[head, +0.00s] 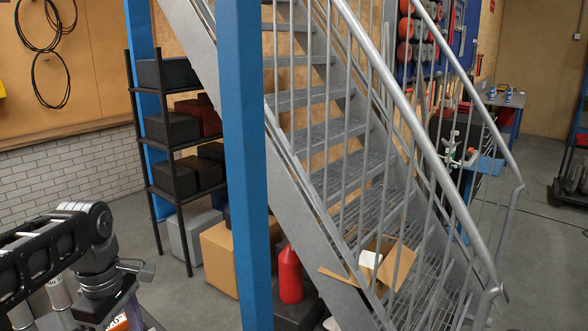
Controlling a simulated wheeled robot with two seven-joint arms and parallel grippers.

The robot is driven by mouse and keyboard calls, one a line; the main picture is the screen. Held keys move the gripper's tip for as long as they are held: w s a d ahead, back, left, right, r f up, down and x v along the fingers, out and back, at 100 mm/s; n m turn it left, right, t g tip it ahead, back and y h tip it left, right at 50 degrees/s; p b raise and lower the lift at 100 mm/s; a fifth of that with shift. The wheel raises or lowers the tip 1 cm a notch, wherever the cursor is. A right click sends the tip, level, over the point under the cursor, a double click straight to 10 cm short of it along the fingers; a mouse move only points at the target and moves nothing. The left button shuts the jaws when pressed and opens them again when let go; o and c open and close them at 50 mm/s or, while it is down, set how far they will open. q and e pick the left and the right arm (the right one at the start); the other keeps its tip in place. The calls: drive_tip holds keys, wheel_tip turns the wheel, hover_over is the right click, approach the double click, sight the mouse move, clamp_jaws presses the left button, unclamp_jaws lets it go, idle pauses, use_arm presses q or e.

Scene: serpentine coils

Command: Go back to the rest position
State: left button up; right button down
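My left arm (45,255) comes in from the left edge, bent down at a dark rounded joint. Its wrist end (100,285) points downward near the bottom left corner. The fingers of my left gripper do not show clearly, so I cannot see whether they are open or shut, or whether they hold anything. My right arm and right gripper are not in this view.
A blue post (246,170) stands before a grey metal staircase (335,150) with railings. A black shelf (165,130) holds dark bins. A cardboard box (222,255) and red bottle (290,275) are low down. Open floor (540,230) lies at right.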

use_arm(q)
drive_tip(key=w+d+f+m+t+h, duration=0.1)
drive_tip(key=w+d+f+m+t, duration=0.15)
drive_tip(key=w+m, duration=0.2)
drive_tip(key=w+d+f+m+t, duration=0.1)
drive_tip(key=w+d+m+t, duration=0.15)
drive_tip(key=w, duration=0.35)
drive_tip(key=w+d+f+m+h, duration=0.15)
drive_tip(key=d+f+m, duration=0.45)
drive_tip(key=d+f, duration=0.65)
drive_tip(key=s+d+f+m, duration=0.2)
drive_tip(key=s+f, duration=0.3)
drive_tip(key=f, duration=0.4)
drive_tip(key=s+d+f+m, duration=0.1)
drive_tip(key=s+d+f, duration=0.1)
drive_tip(key=s+f, duration=0.5)
drive_tip(key=s+d+f+g, duration=0.2)
drive_tip(key=s+f, duration=0.4)
drive_tip(key=s, duration=0.2)
drive_tip(key=s+d+f+g+h, duration=0.1)
drive_tip(key=s+f+g, duration=0.1)
drive_tip(key=s+f, duration=0.4)
drive_tip(key=shift+s+d+f+n+g+b, duration=0.15)
drive_tip(key=shift+s+d+n+g+b, duration=0.2)
drive_tip(key=shift+s, duration=0.8)
drive_tip(key=shift+h, duration=0.25)
